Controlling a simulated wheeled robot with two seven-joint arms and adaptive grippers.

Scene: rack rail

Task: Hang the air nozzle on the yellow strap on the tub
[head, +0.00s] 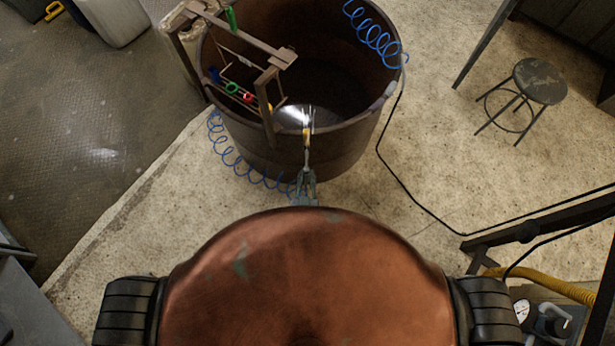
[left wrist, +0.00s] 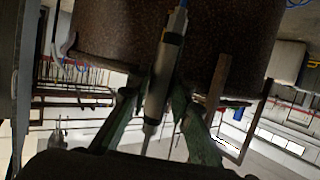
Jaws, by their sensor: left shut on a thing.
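The brown tub (head: 345,145) stands on the floor ahead of me. My left gripper (head: 306,178) is at the tub's near side, fingers pointing toward its rim. In the left wrist view, the gripper (left wrist: 155,105) is shut on the air nozzle (left wrist: 165,65), a slim silver cylinder with a blue end, held in front of the tub wall. A small yellow piece (head: 306,136) shows in line with the gripper at the near rim; I cannot tell whether it is the strap or part of the nozzle. My right gripper is not in view.
A metal rack (head: 262,88) with green, red and blue items sits over the tub's left side. A blue coiled hose (head: 228,155) runs along the tub's left front toward my gripper; another (head: 375,38) hangs at the back right.

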